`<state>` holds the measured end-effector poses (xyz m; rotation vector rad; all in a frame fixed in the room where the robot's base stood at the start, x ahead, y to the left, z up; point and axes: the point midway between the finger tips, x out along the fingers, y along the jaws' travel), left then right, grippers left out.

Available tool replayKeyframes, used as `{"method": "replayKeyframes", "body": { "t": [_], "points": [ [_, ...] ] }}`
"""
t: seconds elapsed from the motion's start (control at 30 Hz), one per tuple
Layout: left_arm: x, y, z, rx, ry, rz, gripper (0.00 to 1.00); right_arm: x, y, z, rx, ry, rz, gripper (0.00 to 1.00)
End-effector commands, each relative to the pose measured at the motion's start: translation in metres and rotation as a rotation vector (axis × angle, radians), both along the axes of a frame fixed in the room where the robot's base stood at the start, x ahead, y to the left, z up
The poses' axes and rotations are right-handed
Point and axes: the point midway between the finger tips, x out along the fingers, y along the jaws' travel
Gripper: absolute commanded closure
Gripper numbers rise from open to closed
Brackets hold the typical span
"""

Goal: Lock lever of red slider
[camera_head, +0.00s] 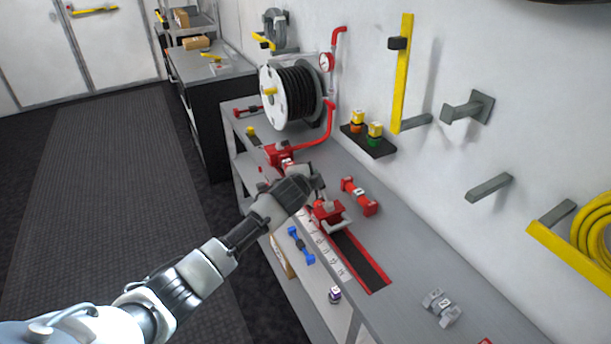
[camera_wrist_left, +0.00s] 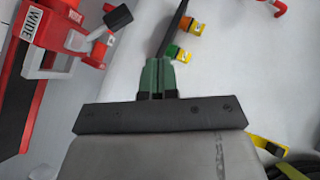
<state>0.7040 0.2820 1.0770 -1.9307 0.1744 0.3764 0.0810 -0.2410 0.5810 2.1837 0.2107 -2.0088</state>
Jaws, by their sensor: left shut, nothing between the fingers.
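The red slider (camera_head: 327,214) sits on its track on the grey bench, beside a white scale strip. In the left wrist view the red slider (camera_wrist_left: 48,30) is at upper left and carries a "WIDE" label. A black-ended lever (camera_wrist_left: 118,17) stands beside it at the top; whether it is locked I cannot tell. My left gripper (camera_head: 314,183) hovers at the slider's far end, partly hiding it. Its green fingertips (camera_wrist_left: 157,72) are closed together and empty, apart from the lever in the left wrist view. My right gripper is not in view.
A red coupling (camera_head: 360,196) lies on the bench right of the slider. A hose reel (camera_head: 291,94) and red pipe (camera_head: 330,128) stand farther back. Small capped bottles sit on a black wall shelf (camera_head: 368,141). Grey fittings (camera_head: 441,306) lie nearer on the bench.

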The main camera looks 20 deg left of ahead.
Motion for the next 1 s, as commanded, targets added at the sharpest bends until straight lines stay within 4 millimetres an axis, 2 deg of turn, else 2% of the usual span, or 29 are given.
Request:
{"method": "replayKeyframes", "body": {
  "t": [0.2,0.43,0.9,0.97,1.0],
  "points": [
    [-0.022,0.003,0.015,0.001,-0.002,-0.002,1.0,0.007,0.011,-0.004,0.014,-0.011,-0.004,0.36],
    [-0.03,0.004,0.021,0.0,0.001,-0.001,1.0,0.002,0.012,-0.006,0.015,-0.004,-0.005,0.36],
    [-0.03,0.003,0.021,-0.002,0.001,-0.001,1.0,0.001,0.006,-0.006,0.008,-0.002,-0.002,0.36],
    [-0.031,0.004,0.014,-0.007,0.01,0.002,1.0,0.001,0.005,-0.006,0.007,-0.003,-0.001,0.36],
    [-0.033,0.004,0.005,-0.016,0.022,0.006,1.0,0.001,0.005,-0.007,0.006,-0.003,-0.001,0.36]
  ]
}}
